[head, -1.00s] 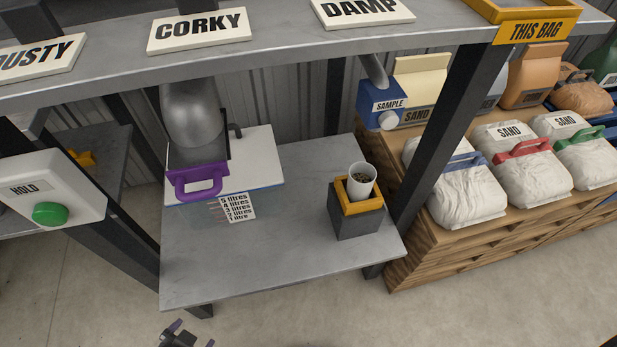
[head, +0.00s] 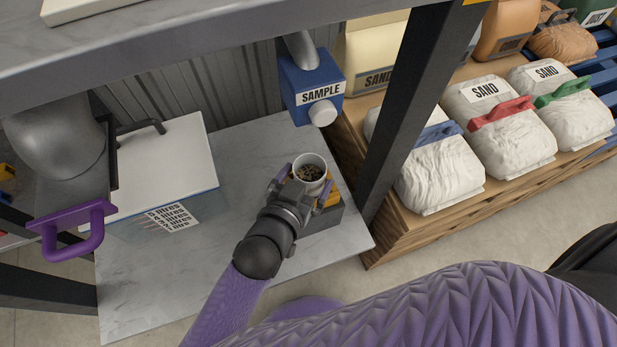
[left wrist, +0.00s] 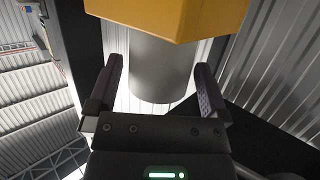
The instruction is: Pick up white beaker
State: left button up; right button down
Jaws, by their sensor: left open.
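The white beaker (head: 311,166), with brown and dark bits inside, stands upright in a yellow-topped dark holder (head: 322,218) on the grey table. My left gripper (head: 304,183) is open, with one finger on each side of the beaker. In the left wrist view the beaker (left wrist: 160,78) looks grey in shadow and lies between the two open fingers (left wrist: 160,72). The yellow part of the holder (left wrist: 170,18) fills the top of that view. I cannot tell whether either finger touches the beaker. My right gripper is not in view.
A blue SAMPLE box (head: 312,84) with a white knob hangs just behind the beaker. A dark post (head: 407,110) and sand bags (head: 440,165) are to the right. A white-lidded tank (head: 165,165) and a purple handle (head: 75,228) are to the left. The front of the table (head: 165,285) is clear.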

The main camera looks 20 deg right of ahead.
pick_arm(q)
jog(key=shift+x, duration=1.05)
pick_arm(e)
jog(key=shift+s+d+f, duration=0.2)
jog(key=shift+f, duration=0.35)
